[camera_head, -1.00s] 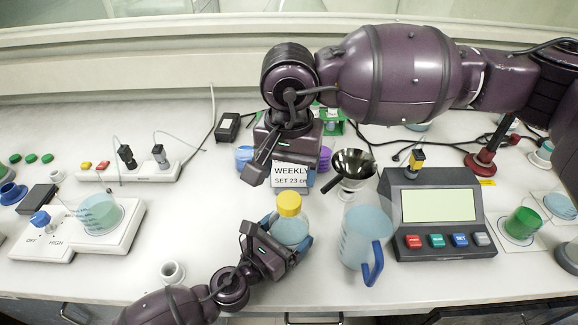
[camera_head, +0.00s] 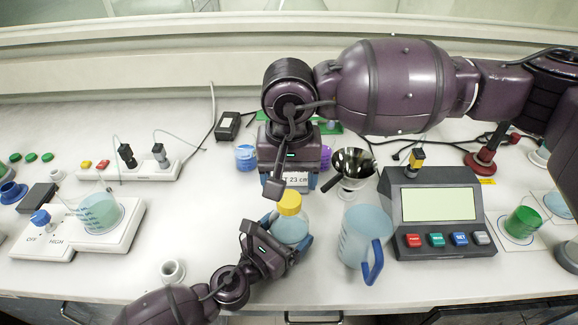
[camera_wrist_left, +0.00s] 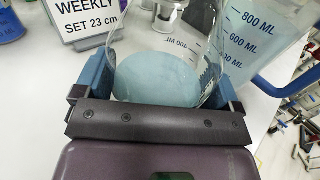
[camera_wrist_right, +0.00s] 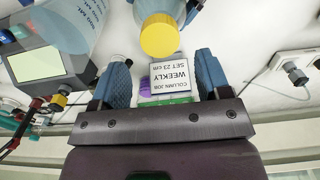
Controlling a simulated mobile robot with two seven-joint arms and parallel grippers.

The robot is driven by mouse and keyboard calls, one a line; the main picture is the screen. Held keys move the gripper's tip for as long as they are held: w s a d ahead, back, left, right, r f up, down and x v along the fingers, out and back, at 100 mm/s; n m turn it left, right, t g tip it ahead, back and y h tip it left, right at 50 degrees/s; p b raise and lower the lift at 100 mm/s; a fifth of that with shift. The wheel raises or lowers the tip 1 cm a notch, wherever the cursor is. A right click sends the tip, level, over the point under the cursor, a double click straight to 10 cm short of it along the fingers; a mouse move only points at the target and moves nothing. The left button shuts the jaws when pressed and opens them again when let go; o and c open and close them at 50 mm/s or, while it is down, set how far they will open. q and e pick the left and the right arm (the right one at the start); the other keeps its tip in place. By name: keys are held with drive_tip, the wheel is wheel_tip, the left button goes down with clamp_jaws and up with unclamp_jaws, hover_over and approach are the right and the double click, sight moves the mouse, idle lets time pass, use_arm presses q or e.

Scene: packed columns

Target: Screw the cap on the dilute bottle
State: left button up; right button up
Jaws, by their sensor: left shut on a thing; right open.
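The dilute bottle (camera_head: 289,229) is clear with pale blue liquid and stands at the front middle of the bench. Its yellow cap (camera_head: 289,203) sits on the top; I cannot tell how tight it is. My left gripper (camera_head: 290,250) is shut around the bottle's body, which also fills the left wrist view (camera_wrist_left: 160,75). My right gripper (camera_head: 290,186) is open and empty, just behind the cap. In the right wrist view the cap (camera_wrist_right: 160,36) lies beyond the open fingers (camera_wrist_right: 160,78).
The weekly sign (camera_wrist_right: 167,76) stands behind the bottle. A measuring jug (camera_head: 362,240) with a blue handle is close on the right, with a metal funnel (camera_head: 352,163) behind it. A grey console (camera_head: 438,212) is further right.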

sight(289, 198)
drive_tip(key=shift+f, duration=2.95)
drive_tip(key=c, duration=1)
drive_tip(key=shift+o, duration=0.2)
drive_tip(key=m, duration=2.1)
drive_tip(key=shift+f, duration=0.1)
drive_tip(key=m, duration=0.6)
drive_tip(key=shift+m, duration=0.3)
drive_tip(key=o, duration=1.1)
